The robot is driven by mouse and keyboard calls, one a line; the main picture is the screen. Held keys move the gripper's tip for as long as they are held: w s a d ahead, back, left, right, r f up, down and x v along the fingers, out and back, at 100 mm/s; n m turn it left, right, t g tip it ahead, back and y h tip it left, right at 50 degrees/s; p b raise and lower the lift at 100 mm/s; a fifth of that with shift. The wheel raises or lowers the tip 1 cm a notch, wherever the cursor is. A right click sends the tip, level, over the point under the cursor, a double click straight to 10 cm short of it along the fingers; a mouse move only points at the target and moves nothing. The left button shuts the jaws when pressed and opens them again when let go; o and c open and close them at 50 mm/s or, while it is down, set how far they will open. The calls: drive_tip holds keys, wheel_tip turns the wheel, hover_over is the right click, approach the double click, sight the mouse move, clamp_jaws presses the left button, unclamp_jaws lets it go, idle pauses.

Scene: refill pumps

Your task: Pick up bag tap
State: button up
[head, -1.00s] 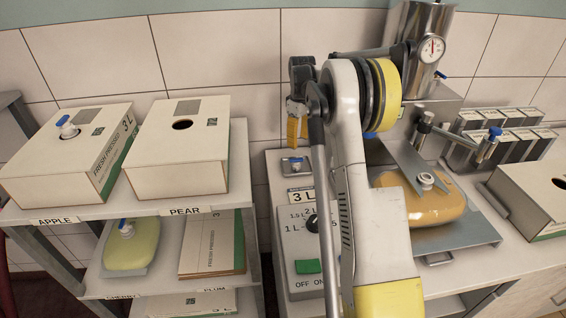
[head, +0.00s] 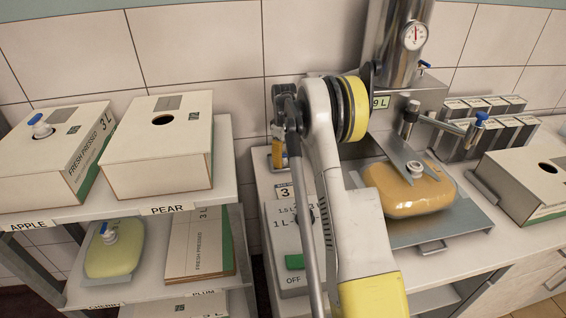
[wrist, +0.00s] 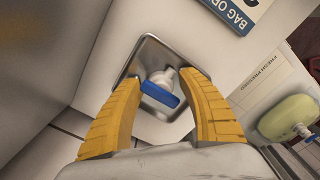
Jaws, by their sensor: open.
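The bag tap (wrist: 161,87), a white spout with a blue handle, sits in a small square metal recess (wrist: 146,55) in the wrist view. My gripper (wrist: 158,80) is open, with one yellow finger on each side of the tap. A gap shows between the fingers and the tap. In the head view my gripper (head: 280,150) points down over the small metal holder (head: 262,160) behind the control panel, and it hides the tap there.
A control panel (head: 295,262) with a green button stands beside my arm. An orange filled bag (head: 410,190) lies on a metal tray (head: 462,222) under the filler's nozzle. A shelf (head: 225,160) on the left holds boxes and a yellow-green bag (head: 115,247). An open box (head: 520,185) stands at right.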

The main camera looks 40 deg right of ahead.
drive_tip(key=shift+r, duration=0.1)
drive_tip(key=c, duration=0.6)
drive_tip(key=shift+c, duration=0.2)
